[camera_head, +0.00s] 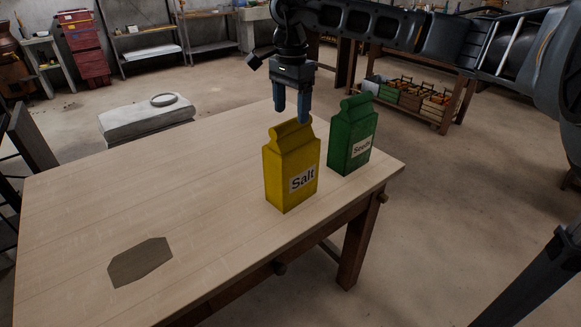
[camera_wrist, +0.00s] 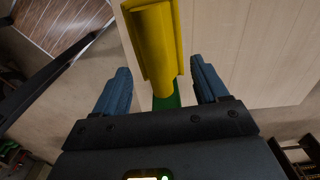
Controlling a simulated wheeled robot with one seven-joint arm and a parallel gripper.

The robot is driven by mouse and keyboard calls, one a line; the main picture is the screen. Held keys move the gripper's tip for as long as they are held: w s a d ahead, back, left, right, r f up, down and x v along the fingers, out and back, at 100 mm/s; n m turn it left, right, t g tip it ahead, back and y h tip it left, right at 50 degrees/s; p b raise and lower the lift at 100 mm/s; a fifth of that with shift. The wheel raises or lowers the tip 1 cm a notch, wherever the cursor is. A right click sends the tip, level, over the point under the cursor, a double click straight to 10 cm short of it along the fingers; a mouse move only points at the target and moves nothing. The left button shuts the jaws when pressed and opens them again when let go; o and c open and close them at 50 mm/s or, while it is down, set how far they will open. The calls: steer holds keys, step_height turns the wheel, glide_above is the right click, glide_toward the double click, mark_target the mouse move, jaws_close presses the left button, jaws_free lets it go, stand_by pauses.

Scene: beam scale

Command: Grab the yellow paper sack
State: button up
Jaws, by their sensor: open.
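The yellow paper sack (camera_head: 291,172), labelled "Salt", stands upright on the wooden table near its right end. Its rolled top (camera_wrist: 155,40) shows in the wrist view, ahead of and between the lines of the two fingers. My gripper (camera_head: 291,112) is open, with blue fingers pointing down just above the top of the yellow sack. In the wrist view my gripper (camera_wrist: 162,85) has nothing held between its fingers. Whether a finger touches the sack I cannot tell.
A green sack (camera_head: 352,137) labelled "Seeds" stands close to the right of the yellow one. The wooden table (camera_head: 130,200) is mostly clear to the left, with a flat dark patch (camera_head: 140,262) near its front. A crate rack (camera_head: 420,100) stands on the floor behind.

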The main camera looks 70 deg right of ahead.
mark_target(292, 120)
steer(key=shift+s+a+f+p, duration=0.1)
steer(key=shift+f+p, duration=0.25)
steer(key=shift+f, duration=0.95)
steer(key=shift+s+a+f+p, duration=0.1)
steer(key=shift+f+p, duration=0.25)
steer(key=shift+f, duration=0.9)
steer(key=c, duration=1.3)
jaws_close()
steer(key=shift+f, duration=0.15)
